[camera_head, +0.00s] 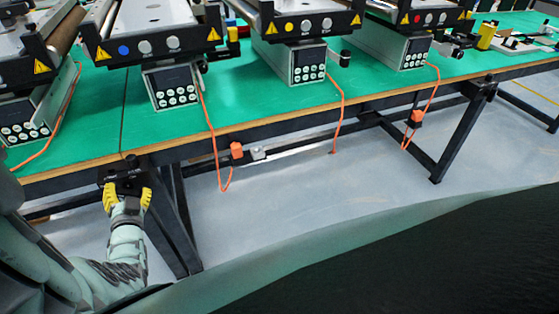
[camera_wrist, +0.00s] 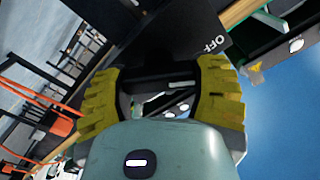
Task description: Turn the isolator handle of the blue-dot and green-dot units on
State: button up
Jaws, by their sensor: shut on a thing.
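My gripper (camera_head: 128,195) is at a black isolator box (camera_head: 122,176) under the table's front edge, at lower left in the head view. Its yellow fingers also show in the wrist view (camera_wrist: 159,92), closed around the dark isolator handle, which is mostly hidden between them. The box face (camera_wrist: 185,40) carries a white OFF label (camera_wrist: 207,45) to the upper right of the fingers. The handle's exact angle is hard to tell. The blue-dot unit (camera_head: 160,46) stands on the table above and right of my gripper. No green dot is visible.
A yellow-dot unit (camera_head: 305,25) and a red-dot unit (camera_head: 440,18) stand farther right on the green tabletop (camera_head: 260,80). Orange cables (camera_head: 212,140) hang over the front edge. A dark table leg (camera_head: 180,225) is close right of my gripper. The floor beyond is clear.

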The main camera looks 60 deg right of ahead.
jog(key=shift+d+f+m+b, duration=0.1)
jog(key=shift+m+b, duration=0.2)
jog(key=shift+m, duration=0.5)
jog(key=m+b, duration=0.2)
jog(key=m, duration=0.1)
jog(key=shift+s+d+f+b, duration=0.1)
jog(key=shift+s+f+b, duration=0.05)
jog(key=shift+f+b, duration=0.15)
jog(key=m+b, duration=0.4)
jog(key=b, duration=0.1)
jog(key=shift+m, duration=0.4)
jog(key=shift+r+m+b, duration=0.15)
jog(key=shift+m+b, duration=0.65)
jog(key=shift+m, duration=0.1)
jog(key=o, duration=1.2)
jog(key=shift+a, duration=0.2)
